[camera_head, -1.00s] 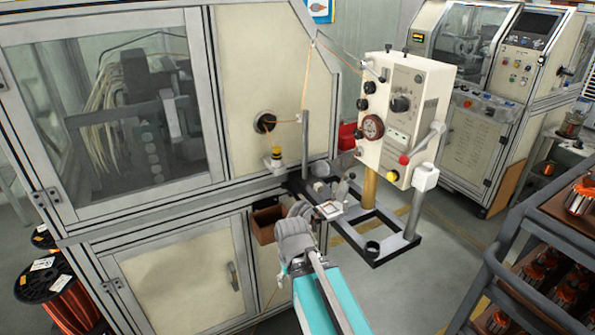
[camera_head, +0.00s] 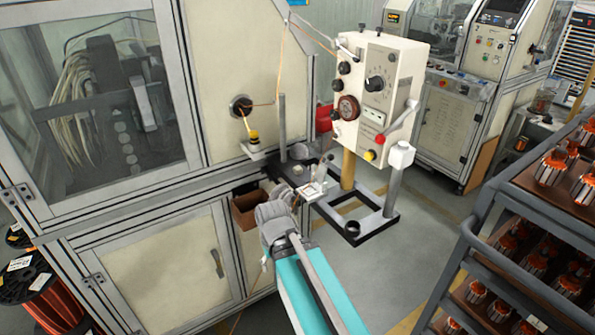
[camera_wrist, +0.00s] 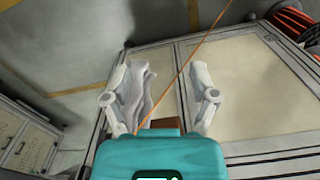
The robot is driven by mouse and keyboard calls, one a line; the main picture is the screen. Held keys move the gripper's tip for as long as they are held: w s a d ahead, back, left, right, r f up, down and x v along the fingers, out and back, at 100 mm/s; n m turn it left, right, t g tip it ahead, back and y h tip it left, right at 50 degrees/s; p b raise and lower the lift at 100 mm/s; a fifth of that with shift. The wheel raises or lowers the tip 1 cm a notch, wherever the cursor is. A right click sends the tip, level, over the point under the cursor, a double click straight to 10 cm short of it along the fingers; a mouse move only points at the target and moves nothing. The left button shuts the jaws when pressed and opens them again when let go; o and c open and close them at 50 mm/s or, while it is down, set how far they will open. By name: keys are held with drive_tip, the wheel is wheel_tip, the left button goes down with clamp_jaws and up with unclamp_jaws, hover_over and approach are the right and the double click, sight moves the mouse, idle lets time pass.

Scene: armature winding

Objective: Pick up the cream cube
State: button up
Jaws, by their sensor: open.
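No thing stands out with certainty as the cream cube. A pale, roughly cube-shaped block (camera_head: 400,154) tops a grey post at the right of the black stand in the head view. A small flat pale piece (camera_head: 313,189) lies near the stand's left side, too small to make out. In the wrist view my gripper (camera_wrist: 162,75) is open, its two fingers wide apart with no cube between them. An orange wire (camera_wrist: 183,66) crosses the view between the fingers. In the head view my arm reaches toward the stand's left, and I cannot make out the fingers.
A cream control box (camera_head: 380,90) stands above the black stand (camera_head: 372,238). The large cabinet (camera_head: 165,265) fills the left, with a brown bin (camera_head: 243,212) against it. A cart (camera_head: 480,262) with several orange-wound parts stands at right. Floor between stand and cart is clear.

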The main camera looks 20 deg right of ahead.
drive_tip(key=shift+o, duration=0.2)
drive_tip(key=w+d+r+n+t+h+p, duration=0.1)
drive_tip(key=w+d+r+n+h+p, duration=0.2)
drive_tip(key=w+r+n+p, duration=0.5)
drive_tip(key=w+d+r+n+t+h+p, duration=0.1)
drive_tip(key=w+d+r+n+h+p, duration=0.3)
drive_tip(key=w+r+n+p, duration=0.4)
drive_tip(key=w+r+n+h, duration=0.1)
drive_tip(key=w+r+n, duration=0.4)
drive_tip(key=w, duration=0.2)
drive_tip(key=shift+w+d+r+h, duration=0.2)
drive_tip(key=shift+w+r+h, duration=0.05)
drive_tip(key=shift+r+h, duration=0.05)
drive_tip(key=shift+f, duration=0.1)
drive_tip(key=b, duration=0.5)
approach(297, 167)
drive_tip(key=x, duration=0.3)
drive_tip(key=shift+b+x, duration=0.5)
drive_tip(key=shift+x, duration=0.25)
drive_tip(key=shift+s, duration=0.15)
